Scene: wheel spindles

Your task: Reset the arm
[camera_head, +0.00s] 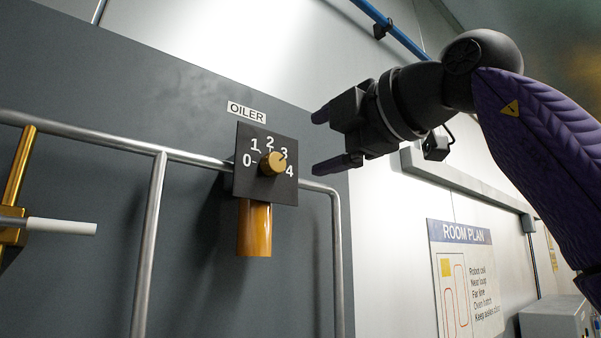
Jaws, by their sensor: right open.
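My right gripper (318,142) comes in from the upper right on my purple and black arm. Its two dark fingers are spread apart with nothing between them, and they point left toward the oiler. The oiler dial (273,163) is a brass knob on a dark square plate (252,187) marked 0 to 4. The knob is just left of and below the gripper in the picture, and the fingers appear apart from it. A small mark on the knob is too small to read surely. My left gripper is not in view.
A metal rail (153,240) runs along the grey panel (90,80) behind the dial. A brass cylinder (255,228) hangs under the plate. A brass fitting with a white rod (62,227) is at the left. A room plan sign (466,280) and a grey box (552,320) are at the lower right.

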